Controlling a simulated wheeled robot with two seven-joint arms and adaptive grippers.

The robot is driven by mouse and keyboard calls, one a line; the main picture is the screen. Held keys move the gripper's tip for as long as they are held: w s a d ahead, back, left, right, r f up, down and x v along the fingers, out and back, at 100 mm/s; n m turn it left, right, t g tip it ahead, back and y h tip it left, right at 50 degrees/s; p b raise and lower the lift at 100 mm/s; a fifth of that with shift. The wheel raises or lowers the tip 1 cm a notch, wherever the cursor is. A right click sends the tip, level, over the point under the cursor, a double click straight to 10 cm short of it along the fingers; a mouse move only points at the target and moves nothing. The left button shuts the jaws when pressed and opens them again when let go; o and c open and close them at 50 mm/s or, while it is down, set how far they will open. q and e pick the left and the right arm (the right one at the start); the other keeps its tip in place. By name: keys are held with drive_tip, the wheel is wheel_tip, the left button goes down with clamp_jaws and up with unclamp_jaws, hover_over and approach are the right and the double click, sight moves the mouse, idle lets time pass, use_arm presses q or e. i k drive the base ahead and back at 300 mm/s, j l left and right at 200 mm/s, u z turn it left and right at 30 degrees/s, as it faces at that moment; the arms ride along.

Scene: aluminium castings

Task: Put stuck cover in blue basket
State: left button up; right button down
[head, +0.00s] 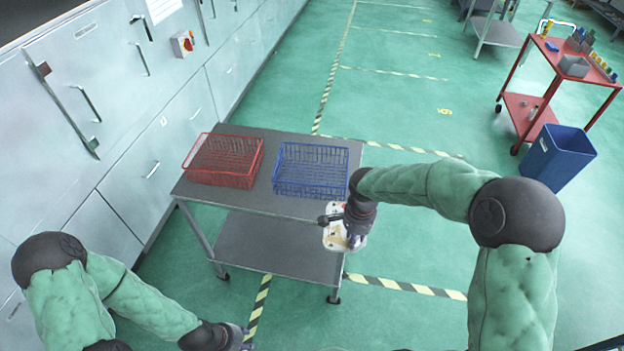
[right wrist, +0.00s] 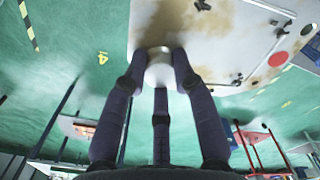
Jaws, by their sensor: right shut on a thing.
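The cover (head: 334,238) is a whitish casting with brownish stains. It hangs in front of the table's near right edge, just below the blue basket in the head view. My right gripper (head: 352,236) is shut on it. In the right wrist view the fingers of the right gripper (right wrist: 160,75) close around a pale round knob on the stained cover (right wrist: 215,35). The blue basket (head: 311,190) is a wire basket on the right half of the table and looks empty. My left gripper (head: 243,336) is low at the bottom, away from the table; its fingers are too small to read.
A red wire basket (head: 222,178) stands left of the blue one on the grey two-level table (head: 268,205). Grey cabinets (head: 120,110) line the left side. A red cart (head: 570,75) and a blue bin (head: 557,157) stand at right. The green floor between is clear.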

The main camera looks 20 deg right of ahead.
sight(312, 178)
drive_tip(key=i, duration=1)
